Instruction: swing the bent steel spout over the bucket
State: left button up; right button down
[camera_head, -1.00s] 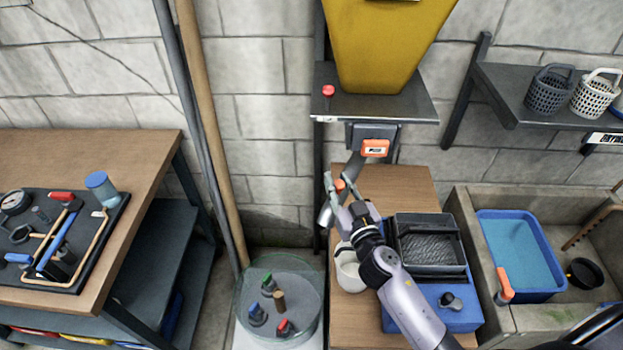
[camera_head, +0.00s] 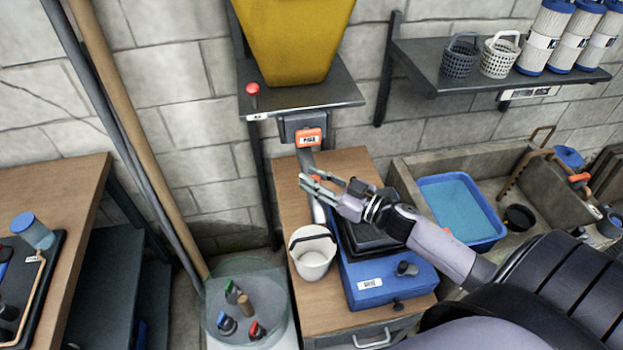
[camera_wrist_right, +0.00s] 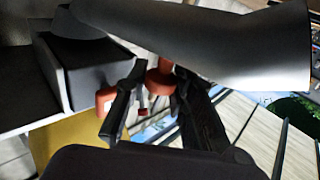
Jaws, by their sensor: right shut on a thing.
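The bent steel spout (camera_head: 318,212) hangs under the yellow hopper and slants down; its lower end shows just above the far rim of the white bucket (camera_head: 314,264). I cannot tell whether that end is over the bucket's opening. The bucket stands upright on the wooden cabinet, its dark handle across the top. My right gripper (camera_head: 309,180) is shut on the spout's orange knob (camera_wrist_right: 160,80), which sits between its fingers in the right wrist view. The grey spout (camera_wrist_right: 225,45) fills the top there. The gripper hides part of the spout in the head view. My left gripper is out of view.
A blue machine (camera_head: 385,282) with a black tray stands right of the bucket. A clear round tub (camera_head: 212,308) with several small valves is at the lower left. A hopper shelf (camera_head: 330,95) overhangs behind. A stone sink (camera_head: 412,170) with a blue basin lies right.

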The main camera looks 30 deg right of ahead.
jog(key=c, duration=1.4)
grip_release()
jog(key=shift+o, duration=0.2)
jog(key=v, duration=1.2)
